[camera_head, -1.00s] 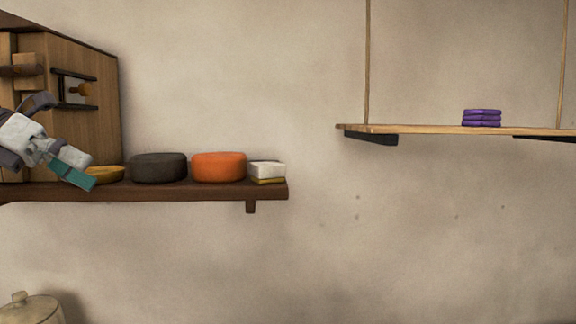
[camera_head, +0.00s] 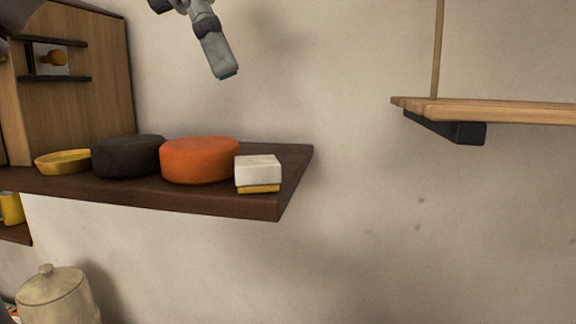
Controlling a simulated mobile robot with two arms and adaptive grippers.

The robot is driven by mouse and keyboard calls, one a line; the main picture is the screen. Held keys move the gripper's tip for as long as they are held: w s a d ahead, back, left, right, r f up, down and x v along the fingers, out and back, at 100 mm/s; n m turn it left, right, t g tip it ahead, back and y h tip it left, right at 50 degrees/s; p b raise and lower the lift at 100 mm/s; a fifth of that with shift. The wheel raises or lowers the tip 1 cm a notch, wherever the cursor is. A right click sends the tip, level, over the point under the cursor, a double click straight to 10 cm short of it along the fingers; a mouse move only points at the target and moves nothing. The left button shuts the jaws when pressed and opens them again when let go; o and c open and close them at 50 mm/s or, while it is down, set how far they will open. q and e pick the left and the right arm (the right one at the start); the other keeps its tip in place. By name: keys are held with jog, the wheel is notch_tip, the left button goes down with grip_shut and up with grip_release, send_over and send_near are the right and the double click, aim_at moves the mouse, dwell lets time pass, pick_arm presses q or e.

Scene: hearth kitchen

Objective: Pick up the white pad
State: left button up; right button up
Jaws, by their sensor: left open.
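The white pad (camera_head: 258,168) is a small pale block on the right part of the dark wooden shelf (camera_head: 240,205). It lies on top of a thin yellow pad (camera_head: 259,189), near the shelf's front edge. My left gripper (camera_head: 228,74) is above the shelf, up and to the left of the white pad, pointing down with clear space between them. It is open and seen nearly edge-on, with its teal tip lowest. My right gripper is not in view.
An orange round block (camera_head: 200,160) stands close to the left of the white pad. A dark round block (camera_head: 128,157) and a yellow dish (camera_head: 63,161) stand farther left, by a wooden cabinet (camera_head: 85,80). A hanging shelf (camera_head: 500,111) is at the right. A lidded pot (camera_head: 55,295) is below.

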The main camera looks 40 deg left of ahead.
pick_arm(q)
send_near(255, 160)
notch_tip(255, 160, down, 3)
jog(key=d, duration=0.1)
jog(key=shift+w+d+f, duration=0.4)
jog(key=shift+w+f, duration=0.3)
jog(key=shift+f, duration=0.15)
jog(key=shift+p+x, duration=0.55)
jog(key=shift+x, duration=0.35)
jog(key=x, duration=0.1)
jog(key=p+x, duration=0.1)
jog(key=x, duration=0.1)
jog(key=shift+a+f, duration=0.1)
jog(key=shift+a, duration=0.3)
jog(key=shift+w+f, duration=0.2)
jog(key=shift+f, duration=0.05)
jog(key=shift+s+d+r, duration=0.1)
jog(key=shift+d, duration=0.05)
jog(key=c, duration=1.3)
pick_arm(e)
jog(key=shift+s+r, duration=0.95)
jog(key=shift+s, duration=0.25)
pick_arm(q)
jog(key=shift+r, duration=0.1)
